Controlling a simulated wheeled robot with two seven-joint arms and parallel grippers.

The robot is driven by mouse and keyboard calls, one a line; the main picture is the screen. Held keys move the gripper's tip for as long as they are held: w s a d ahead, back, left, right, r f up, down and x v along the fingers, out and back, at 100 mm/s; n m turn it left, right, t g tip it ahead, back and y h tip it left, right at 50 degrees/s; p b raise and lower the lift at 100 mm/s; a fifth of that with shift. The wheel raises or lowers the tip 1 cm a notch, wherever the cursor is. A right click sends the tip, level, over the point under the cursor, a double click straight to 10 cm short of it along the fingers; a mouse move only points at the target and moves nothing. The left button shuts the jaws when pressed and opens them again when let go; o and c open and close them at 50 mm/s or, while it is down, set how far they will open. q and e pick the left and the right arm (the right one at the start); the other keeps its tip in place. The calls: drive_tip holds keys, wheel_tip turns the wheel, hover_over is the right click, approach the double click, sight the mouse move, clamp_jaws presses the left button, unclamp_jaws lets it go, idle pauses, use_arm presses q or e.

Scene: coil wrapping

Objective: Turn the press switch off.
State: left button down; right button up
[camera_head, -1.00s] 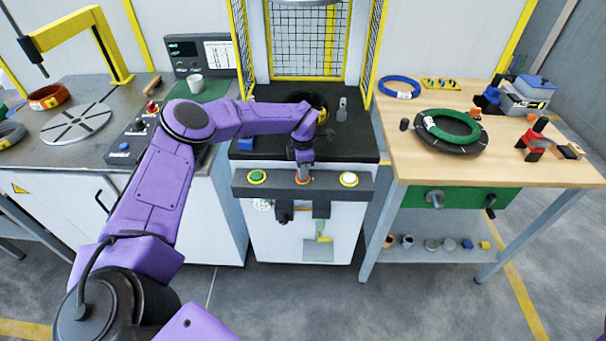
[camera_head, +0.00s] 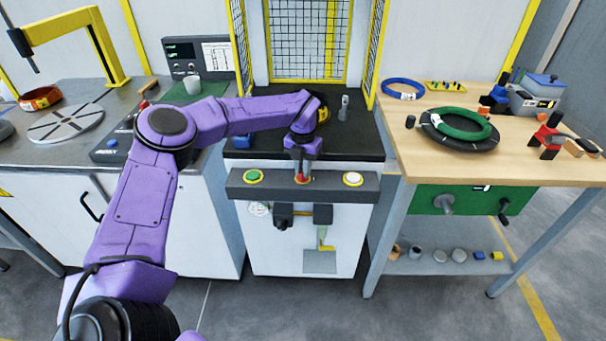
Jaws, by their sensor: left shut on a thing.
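The press switch (camera_head: 303,181), a small reddish knob, sits in the middle of the grey front panel (camera_head: 330,187) of the press. My left gripper (camera_head: 302,174) points down over the panel from behind and is shut on the switch. Its fingers partly hide the switch, so I cannot tell which way it is turned. My right gripper is not in view.
The press has a black top (camera_head: 357,139) with yellow-framed mesh guards. A wooden table (camera_head: 540,170) on the right holds green and black coils (camera_head: 460,128). A grey bench (camera_head: 80,150) with a round plate stands on the left.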

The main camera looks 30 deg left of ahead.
use_arm(q)
drive_tip(key=shift+w+r+n+b, duration=0.1)
drive_tip(key=shift+n+b, duration=1.35)
drive_tip(key=shift+n, duration=0.75)
drive_tip(key=shift+r, duration=0.1)
drive_tip(key=c, duration=1.1)
unclamp_jaws()
wheel_tip(320, 180, up, 10)
drive_tip(key=shift+r, duration=0.25)
